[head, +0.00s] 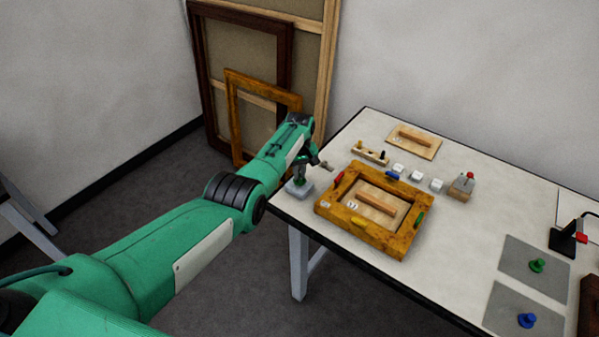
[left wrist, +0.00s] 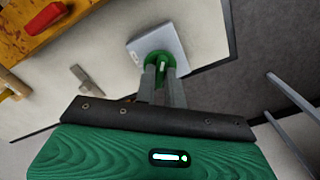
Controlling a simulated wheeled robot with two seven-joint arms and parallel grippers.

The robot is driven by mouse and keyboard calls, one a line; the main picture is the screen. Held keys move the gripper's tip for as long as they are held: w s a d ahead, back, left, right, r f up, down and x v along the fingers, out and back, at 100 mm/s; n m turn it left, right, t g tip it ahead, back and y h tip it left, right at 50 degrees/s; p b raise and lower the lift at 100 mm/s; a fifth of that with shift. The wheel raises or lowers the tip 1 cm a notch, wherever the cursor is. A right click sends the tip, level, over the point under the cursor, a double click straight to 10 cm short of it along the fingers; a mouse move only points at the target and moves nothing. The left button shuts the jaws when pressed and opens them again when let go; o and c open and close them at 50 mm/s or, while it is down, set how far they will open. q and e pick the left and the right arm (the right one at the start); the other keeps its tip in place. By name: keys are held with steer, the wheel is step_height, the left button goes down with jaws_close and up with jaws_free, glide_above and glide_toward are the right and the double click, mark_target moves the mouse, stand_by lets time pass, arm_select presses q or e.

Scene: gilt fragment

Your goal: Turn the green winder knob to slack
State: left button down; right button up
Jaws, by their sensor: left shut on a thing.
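The green winder knob (head: 299,182) sits on a pale grey block (head: 296,191) at the table's left corner. In the left wrist view the knob (left wrist: 159,58) shows as a green round on top of the grey block (left wrist: 177,36). My left gripper (head: 302,173) reaches down onto the knob from above. In the left wrist view its two fingers (left wrist: 160,72) are shut on the knob, one on each side, and partly hide it. My right gripper is not in view.
A gilt frame (head: 326,210) with coloured clips lies right of the winder. A small grey T-shaped piece (left wrist: 86,80) is near it. White blocks (head: 418,176) stand behind the frame. Two grey mats (head: 511,262) with green and blue knobs lie at right. The table edge is close.

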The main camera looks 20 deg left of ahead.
arm_select(q)
steer(key=n, duration=1.2)
steer(key=shift+n, duration=0.4)
steer(key=n+b, duration=0.1)
steer(key=n, duration=0.5)
steer(key=n+b, duration=0.1)
steer(key=n, duration=0.5)
steer(key=shift+d, duration=0.1)
steer(key=c, duration=1.5)
jaws_free()
